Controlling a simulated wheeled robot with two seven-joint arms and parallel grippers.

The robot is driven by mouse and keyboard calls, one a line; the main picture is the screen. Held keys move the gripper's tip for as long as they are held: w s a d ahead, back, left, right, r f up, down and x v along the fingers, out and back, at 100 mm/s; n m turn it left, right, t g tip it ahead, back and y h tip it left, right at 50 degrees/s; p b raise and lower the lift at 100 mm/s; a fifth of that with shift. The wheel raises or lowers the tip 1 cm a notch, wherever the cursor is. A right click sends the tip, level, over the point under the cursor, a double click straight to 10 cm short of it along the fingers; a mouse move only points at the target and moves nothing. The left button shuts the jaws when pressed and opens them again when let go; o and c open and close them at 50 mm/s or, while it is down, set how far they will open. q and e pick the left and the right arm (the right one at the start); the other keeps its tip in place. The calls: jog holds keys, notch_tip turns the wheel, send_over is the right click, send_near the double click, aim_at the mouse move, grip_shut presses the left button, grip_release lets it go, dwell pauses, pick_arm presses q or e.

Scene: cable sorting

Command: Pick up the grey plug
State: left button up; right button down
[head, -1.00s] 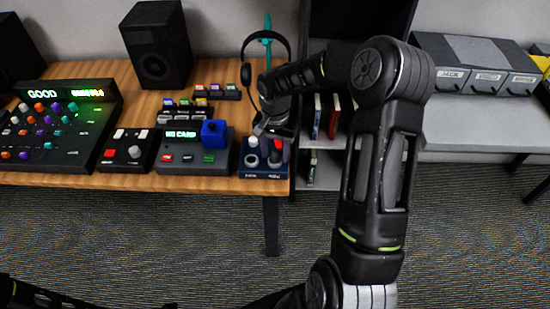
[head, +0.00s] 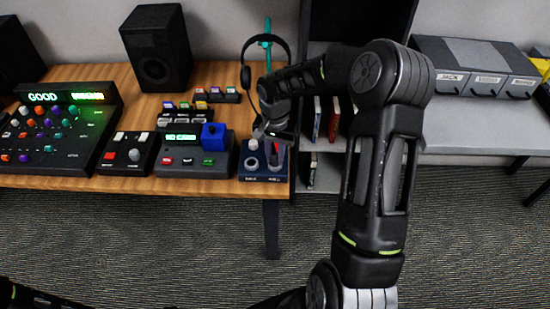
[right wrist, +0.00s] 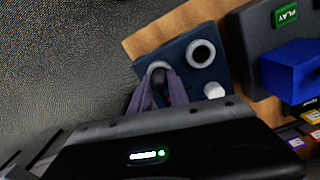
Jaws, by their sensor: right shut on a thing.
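My right gripper (head: 276,158) reaches down over a dark blue socket box (head: 262,177) at the front right corner of the wooden table. In the right wrist view, the gripper (right wrist: 164,88) is shut on a dark grey piece, the grey plug (right wrist: 161,76). The plug is mostly hidden between the purplish fingers. It is at or just above a pale ring socket on the socket box (right wrist: 180,55); I cannot tell if it is still seated. A white plug (right wrist: 213,90) stands beside it on the box. My left gripper is not in view.
A device with a blue block (head: 213,136) stands left of the socket box. Headphones (head: 248,75) hang on a teal stand behind. A speaker (head: 157,48) and a button console (head: 55,130) are farther left. Shelves with books (head: 333,118) are right of the table.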

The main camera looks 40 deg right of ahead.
aim_at(275, 155)
notch_tip(275, 155, up, 10)
jog(key=shift+f+b, duration=0.1)
jog(key=shift+b, duration=0.55)
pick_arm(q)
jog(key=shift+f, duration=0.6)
